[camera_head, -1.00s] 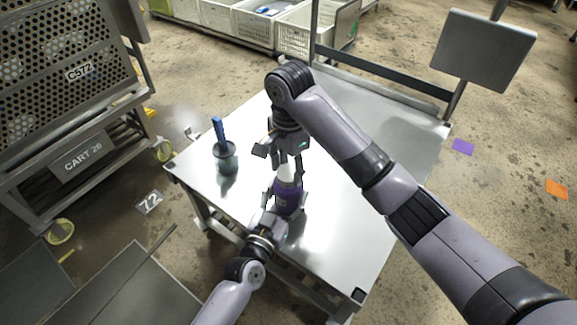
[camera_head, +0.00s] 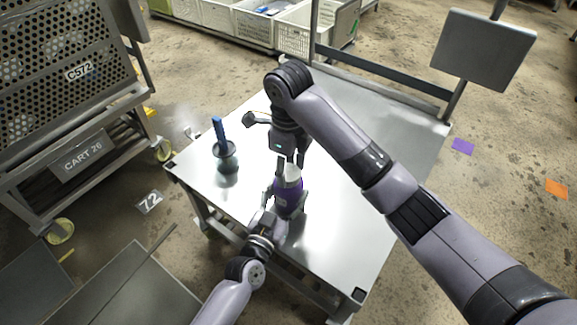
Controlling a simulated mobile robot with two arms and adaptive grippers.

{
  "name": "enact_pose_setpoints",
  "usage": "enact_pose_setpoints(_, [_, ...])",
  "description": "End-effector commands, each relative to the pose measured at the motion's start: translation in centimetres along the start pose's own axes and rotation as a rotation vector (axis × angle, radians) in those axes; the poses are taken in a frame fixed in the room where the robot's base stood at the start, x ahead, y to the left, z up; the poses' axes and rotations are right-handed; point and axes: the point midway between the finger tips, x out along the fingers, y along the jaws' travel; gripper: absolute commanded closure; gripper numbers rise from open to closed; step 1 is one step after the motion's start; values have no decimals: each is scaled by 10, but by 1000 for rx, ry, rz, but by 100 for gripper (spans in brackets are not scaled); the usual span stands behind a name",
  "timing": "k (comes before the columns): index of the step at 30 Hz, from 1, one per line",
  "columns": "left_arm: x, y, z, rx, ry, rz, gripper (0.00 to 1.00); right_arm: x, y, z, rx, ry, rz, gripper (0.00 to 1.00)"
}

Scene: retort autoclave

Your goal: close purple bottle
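A purple bottle (camera_head: 287,196) with a white top (camera_head: 290,173) stands upright on the metal table (camera_head: 345,225), near its front edge. My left gripper (camera_head: 286,205) comes in low from the front, with its fingers around the bottle's body; it looks shut on it. My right gripper (camera_head: 290,163) points down from above, its fingers on either side of the white top. Whether these fingers touch the top is too small to tell. The white top hides the bottle's mouth.
A grey container with a blue-handled brush (camera_head: 227,157) stands on the table left of the bottle. A flat panel on a post (camera_head: 483,50) rises at the table's back right. A perforated cart (camera_head: 75,90) is at left, crates (camera_head: 262,22) behind. The table's right side is clear.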

Motion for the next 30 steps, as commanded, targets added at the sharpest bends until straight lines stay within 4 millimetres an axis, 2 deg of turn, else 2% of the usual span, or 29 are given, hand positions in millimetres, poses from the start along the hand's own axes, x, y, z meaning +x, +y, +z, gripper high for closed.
enact_pose_setpoints(9, [0,0,1,0,-3,0,100,0,0,0,-1,0,-1,33])
enact_pose_setpoints(20, [0,0,1,0,-3,0,100,-1,0,0,-39,-1,-2,37])
enact_pose_setpoints(23, [0,0,1,0,-3,0,100,-4,-1,2,-143,-4,-7,37])
enact_pose_setpoints(26, [0,0,1,0,-3,1,100,-8,-1,4,-319,-7,-11,37])
enact_pose_setpoints(30, [0,0,1,0,-3,1,100,-15,-1,6,-631,-9,-19,37])
